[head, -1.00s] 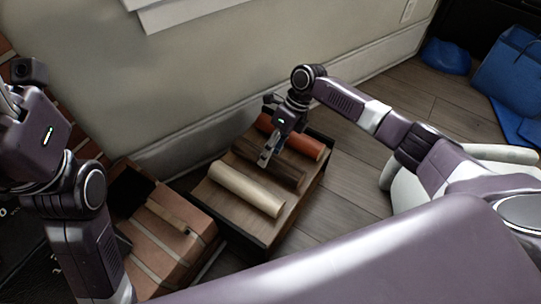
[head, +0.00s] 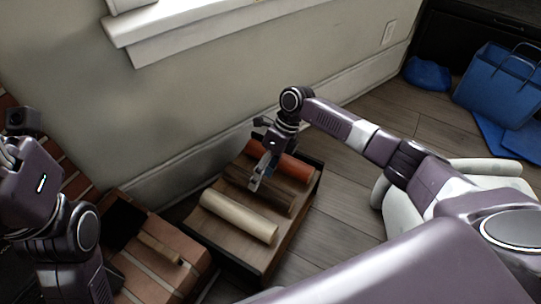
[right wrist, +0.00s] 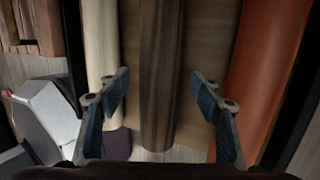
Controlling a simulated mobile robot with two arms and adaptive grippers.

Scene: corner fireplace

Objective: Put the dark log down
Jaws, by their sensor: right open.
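The dark log (head: 277,199) lies in a low wooden tray (head: 225,232) with dark sides, between a pale log (head: 240,217) and a red-orange log (head: 288,164). My right gripper (head: 258,176) is over the dark log, pointing down. In the right wrist view the dark log (right wrist: 161,60) runs between the open, blue-padded fingers of my right gripper (right wrist: 160,92), with a gap on both sides. The pale log (right wrist: 101,40) and red-orange log (right wrist: 262,65) flank it there. My left gripper (head: 14,152) is at the left edge, away from the tray; its finger opening is unclear.
A brick hearth (head: 150,270) with a wooden-handled tool (head: 160,248) stands left of the tray. The wall and baseboard (head: 180,170) run behind. Blue bags (head: 495,80) lie at the far right.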

